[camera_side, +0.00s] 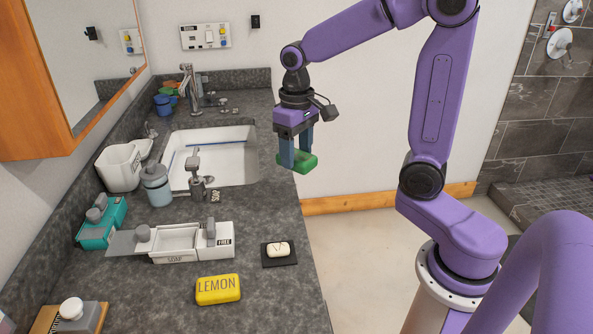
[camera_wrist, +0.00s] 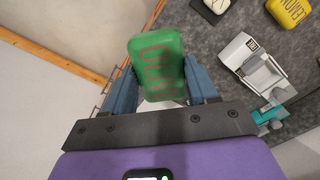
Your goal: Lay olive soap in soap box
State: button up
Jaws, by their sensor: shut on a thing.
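The olive soap is a green bar (camera_side: 297,160) with red lettering, seen face-on in the wrist view (camera_wrist: 156,62). My gripper (camera_side: 295,152) is shut on it and holds it in the air, right of the sink, past the counter edge. The soap box (camera_side: 180,240) is a white box on the counter, below and left of my gripper. Its left compartment is marked SOAP and shows an open top. Its right part is marked FREE. A grey slab (camera_side: 122,243) juts out at its left end. The box also shows in the wrist view (camera_wrist: 240,55), right of the soap.
A teal box (camera_side: 100,222), a blue-grey dispenser (camera_side: 157,188) and a white bin (camera_side: 119,168) stand left. The sink (camera_side: 222,158) and faucet lie behind.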

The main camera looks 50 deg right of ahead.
jog(key=w+a+n, duration=0.5)
jog(key=w+a, duration=0.3)
jog(key=a, duration=0.5)
jog(key=w+a+n, duration=0.4)
jog(key=w+a, duration=0.3)
jog(key=a, duration=0.5)
jog(key=shift+d+f, duration=0.1)
jog(key=shift+f, duration=2.5)
jog(key=shift+f, duration=2.9)
jog(key=shift+f, duration=1.2)
jog(key=o, duration=1.3)
jog(key=shift+d+f, duration=0.1)
